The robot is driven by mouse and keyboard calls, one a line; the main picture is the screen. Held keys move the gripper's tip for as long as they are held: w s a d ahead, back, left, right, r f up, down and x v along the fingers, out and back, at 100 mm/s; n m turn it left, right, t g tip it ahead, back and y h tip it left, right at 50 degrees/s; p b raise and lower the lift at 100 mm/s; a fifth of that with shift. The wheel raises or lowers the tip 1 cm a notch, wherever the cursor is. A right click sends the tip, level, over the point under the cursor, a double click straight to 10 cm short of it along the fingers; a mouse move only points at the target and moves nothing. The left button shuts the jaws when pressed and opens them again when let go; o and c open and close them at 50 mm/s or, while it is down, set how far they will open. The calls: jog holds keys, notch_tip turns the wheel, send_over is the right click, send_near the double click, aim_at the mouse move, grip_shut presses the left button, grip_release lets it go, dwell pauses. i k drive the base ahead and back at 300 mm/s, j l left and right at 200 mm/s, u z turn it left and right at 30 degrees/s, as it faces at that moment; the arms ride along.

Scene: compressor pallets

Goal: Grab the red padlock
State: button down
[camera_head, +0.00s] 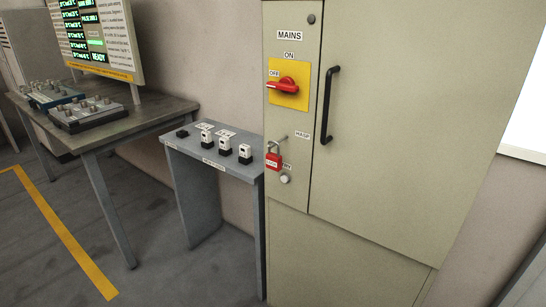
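The red padlock (273,161) is at the left edge of the beige cabinet's front, below the HASP label (303,137). Its shackle points up, close under a small metal peg (281,138). I cannot tell whether the shackle hangs on the peg or on something else. A pale tag or label shows on the padlock's body. A round knob (285,179) is just below and right of it. My gripper is not in this view.
The beige cabinet (365,200) carries a red rotary switch (283,86) on a yellow plate and a black vertical handle (328,105). A grey stand (198,159) with several small devices stands close left. A table (118,135) is farther left. Open floor (165,235) lies at lower left.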

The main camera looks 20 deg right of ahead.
aim_at(274, 162)
jog(key=i+j, duration=0.2)
jog(key=j, duration=0.15)
jog(key=i+j, duration=0.15)
jog(key=j, duration=0.15)
jog(key=i+j+z, duration=0.15)
jog(key=j+z, duration=0.2)
jog(key=i+j+z, duration=0.1)
jog(key=j+z, duration=0.2)
jog(key=i+z, duration=0.1)
jog(key=z, duration=0.25)
jog(key=i+z, duration=0.15)
jog(key=z, duration=0.2)
jog(key=i+z, duration=0.1)
jog(key=z, duration=0.25)
jog(key=i+j, duration=0.1)
